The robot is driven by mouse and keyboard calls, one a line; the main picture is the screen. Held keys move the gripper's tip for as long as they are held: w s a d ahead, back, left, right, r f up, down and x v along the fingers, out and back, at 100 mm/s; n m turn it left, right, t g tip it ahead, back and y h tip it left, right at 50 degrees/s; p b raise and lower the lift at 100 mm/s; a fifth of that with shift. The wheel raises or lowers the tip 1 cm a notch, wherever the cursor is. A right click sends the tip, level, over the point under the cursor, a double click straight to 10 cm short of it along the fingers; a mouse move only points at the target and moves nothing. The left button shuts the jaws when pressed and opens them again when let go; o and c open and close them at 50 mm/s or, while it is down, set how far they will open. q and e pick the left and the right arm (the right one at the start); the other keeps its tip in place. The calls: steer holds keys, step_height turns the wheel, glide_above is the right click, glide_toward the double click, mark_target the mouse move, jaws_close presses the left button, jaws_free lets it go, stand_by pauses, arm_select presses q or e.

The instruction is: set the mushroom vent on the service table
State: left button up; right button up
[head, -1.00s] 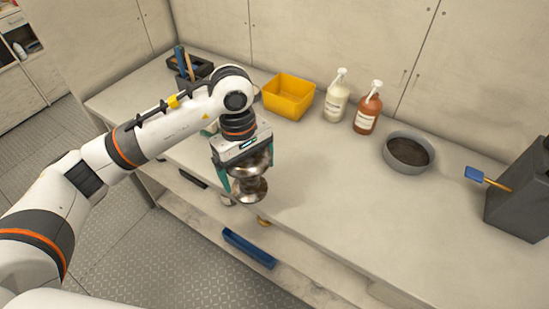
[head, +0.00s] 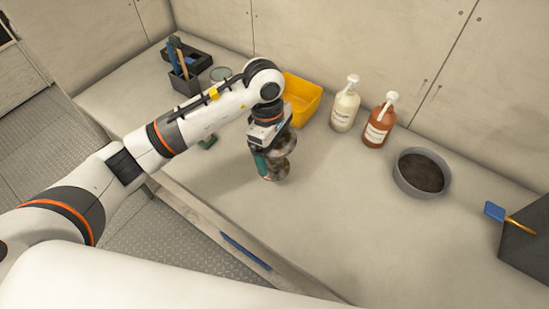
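The mushroom vent (head: 279,165) is a shiny metal piece with rounded, flared ends. My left gripper (head: 265,163) points down and is shut on it, with a teal finger along its left side. The vent is over the pale service table (head: 330,220), in front of the yellow bin. I cannot tell whether its lower end touches the tabletop. My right gripper is not in view.
Behind stand a yellow bin (head: 303,98), a cream pump bottle (head: 345,105) and a brown pump bottle (head: 380,122). A grey bowl (head: 421,173) is to the right. A dark tool holder (head: 186,82) stands at the back left. The table's front middle is clear.

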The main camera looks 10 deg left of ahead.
mark_target(274, 161)
arm_select(q)
steer(key=shift+s+f, duration=0.15)
steer(key=shift+f, duration=0.55)
steer(key=f+p, duration=0.1)
steer(key=f, duration=0.2)
steer(key=shift+w+f, duration=0.15)
steer(key=shift+w, duration=0.05)
steer(key=shift+f, duration=0.5)
steer(key=o, duration=0.9)
steer(key=shift+r, duration=0.1)
steer(key=shift+c, duration=0.2)
steer(key=shift+r, duration=0.4)
steer(key=r+b, duration=0.1)
steer(key=r, duration=0.2)
steer(key=a+r+b, duration=0.1)
steer(key=r, duration=0.3)
steer(key=r+b, duration=0.1)
steer(key=r, duration=0.2)
steer(key=shift+w+a+r, duration=0.15)
steer(key=shift+w+r, duration=0.1)
steer(key=shift+r, duration=0.45)
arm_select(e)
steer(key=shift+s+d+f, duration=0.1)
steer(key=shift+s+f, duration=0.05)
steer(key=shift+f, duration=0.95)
